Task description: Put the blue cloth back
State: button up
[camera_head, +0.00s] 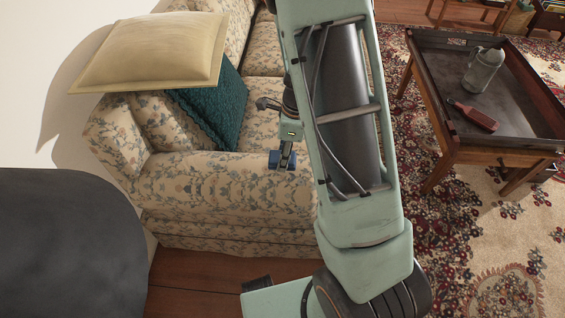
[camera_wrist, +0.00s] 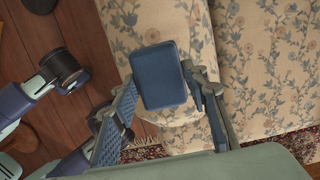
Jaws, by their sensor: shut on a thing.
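The blue cloth (camera_wrist: 160,72) looks like a compact, round-cornered folded pad. In the wrist view it sits between the two fingers of my gripper (camera_wrist: 161,88), which is shut on it. In the head view the blue cloth (camera_head: 283,160) shows small at the tip of my gripper (camera_head: 286,150), with the floral sofa behind and below it. The floral sofa (camera_head: 220,185) also fills much of the wrist view (camera_wrist: 265,75) beneath the cloth. I see no clear contact between cloth and sofa.
A beige cushion (camera_head: 150,50) and a teal cushion (camera_head: 222,105) are at the sofa's left end. A wooden tray-topped table (camera_head: 448,130) at right holds a grey jug (camera_head: 483,70) and a red-brown object (camera_head: 474,115). A patterned rug (camera_head: 450,225) and wooden floor (camera_head: 200,280) show below.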

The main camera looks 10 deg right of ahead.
jog(key=f, duration=0.1)
jog(key=f+b, duration=0.1)
jog(key=f, duration=0.2)
jog(key=shift+w, duration=0.35)
jog(key=o, duration=1)
jog(key=shift+r, duration=0.1)
jog(key=r+p, duration=0.1)
jog(key=r, duration=0.3)
jog(key=d+r+p, duration=0.1)
jog(key=r, duration=0.3)
jog(key=r+p, duration=0.2)
jog(key=r, duration=0.2)
jog(key=shift+s+d, duration=0.3)
jog(key=shift+f, duration=0.1)
